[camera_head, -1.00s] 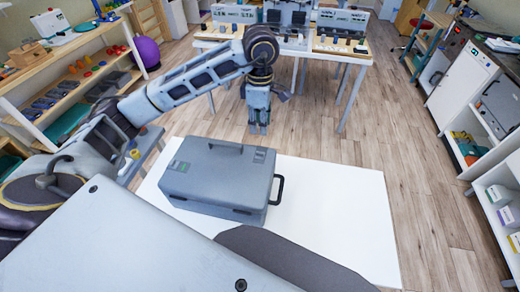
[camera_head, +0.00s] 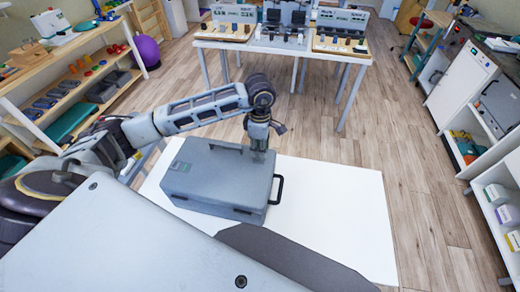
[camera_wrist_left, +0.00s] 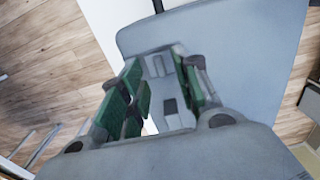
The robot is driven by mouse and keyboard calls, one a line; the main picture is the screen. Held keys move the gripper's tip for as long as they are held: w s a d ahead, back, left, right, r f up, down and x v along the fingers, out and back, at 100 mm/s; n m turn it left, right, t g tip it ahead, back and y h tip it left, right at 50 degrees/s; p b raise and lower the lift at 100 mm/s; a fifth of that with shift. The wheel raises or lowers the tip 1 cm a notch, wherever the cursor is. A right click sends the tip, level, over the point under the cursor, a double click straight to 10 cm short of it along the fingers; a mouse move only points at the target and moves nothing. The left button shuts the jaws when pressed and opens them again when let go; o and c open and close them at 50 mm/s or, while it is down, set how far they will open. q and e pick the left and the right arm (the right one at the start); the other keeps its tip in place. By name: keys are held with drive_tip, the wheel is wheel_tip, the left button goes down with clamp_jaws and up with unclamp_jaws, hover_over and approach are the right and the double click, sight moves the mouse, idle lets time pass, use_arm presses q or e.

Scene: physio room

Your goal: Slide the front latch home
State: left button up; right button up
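The grey case (camera_head: 215,180) lies shut on a white table top (camera_head: 340,200). In the head view my left gripper (camera_head: 258,152) is over the right far part of its lid and hides the latch there. In the left wrist view my left gripper (camera_wrist_left: 158,92) has its green-padded fingers apart, one on either side of the latch (camera_wrist_left: 170,107). The latch is a pale plate with a dark slider on the grey lid. I cannot tell whether the fingers touch it. My right gripper is not in view.
The white table top is clear to the right. Behind is a table with devices (camera_head: 285,40); shelves (camera_head: 70,95) stand at left.

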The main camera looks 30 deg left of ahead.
use_arm(q)
drive_tip(key=shift+f, duration=1.05)
clamp_jaws()
